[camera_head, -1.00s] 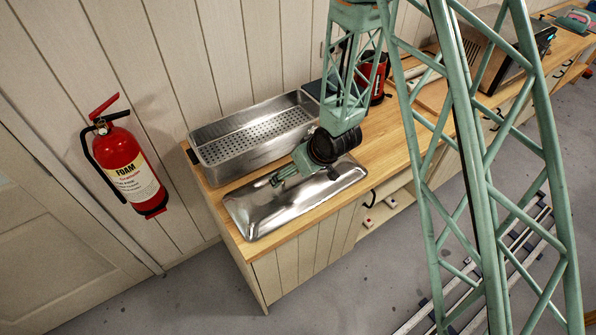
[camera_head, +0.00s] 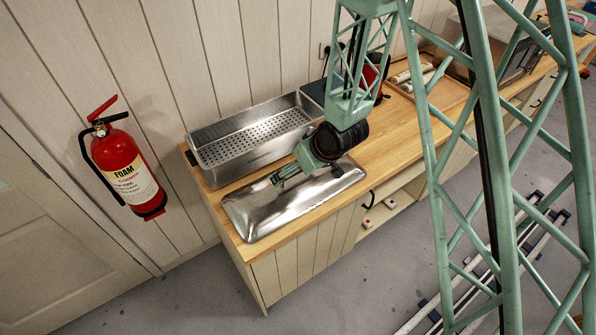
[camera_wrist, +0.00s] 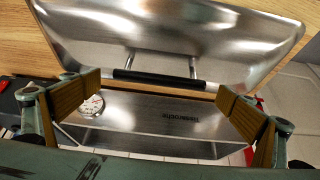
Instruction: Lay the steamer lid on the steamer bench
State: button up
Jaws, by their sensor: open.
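The steamer lid (camera_head: 300,205), a shiny rectangular metal cover, lies on the wooden top of the steamer bench (camera_head: 215,187), in front of the steamer. The open metal steamer (camera_head: 225,165) has a perforated tray inside. My gripper (camera_head: 275,179) is over the back part of the lid. In the wrist view, my gripper (camera_wrist: 158,102) is open, its two fingers wide apart with nothing between them. The lid's black bar handle (camera_wrist: 158,79) shows just beyond the fingertips, apart from them. The steamer wall (camera_wrist: 160,122) with a round dial shows below it.
A red foam extinguisher (camera_head: 127,170) hangs on the panelled wall at left. A red appliance (camera_head: 376,72) stands behind my arm. A wooden tray (camera_head: 440,92) with pale rolls lies farther along the bench. The bench top between lid and tray looks mostly clear.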

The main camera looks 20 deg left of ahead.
jog(key=v, duration=0.8)
dwell(0.4)
jog(key=shift+s+r, duration=0.15)
dwell(0.6)
jog(key=w+d+r+m+t+h, duration=0.1)
jog(key=d+r+m+h, duration=0.2)
jog(key=d+r, duration=1.1)
jog(key=s+d+r+m+h, duration=0.1)
jog(key=s+d+r, duration=0.2)
jog(key=d+r, duration=0.3)
jog(key=s+d+r+m, duration=0.1)
jog(key=s+d+r, duration=0.3)
jog(key=d+r, duration=0.2)
jog(key=s+d+r+m, duration=0.1)
jog(key=s+d+r, duration=0.2)
jog(key=s, duration=0.6)
jog(key=s+d+r+m, duration=0.2)
jog(key=s+d+r, duration=0.1)
jog(key=s, duration=0.6)
jog(key=s+d+r+m+g, duration=0.1)
jog(key=s+r, duration=0.4)
jog(key=s, duration=0.5)
jog(key=shift+d+m+h, duration=0.3)
jog(key=shift+d+m, duration=0.2)
jog(key=shift+d, duration=0.65)
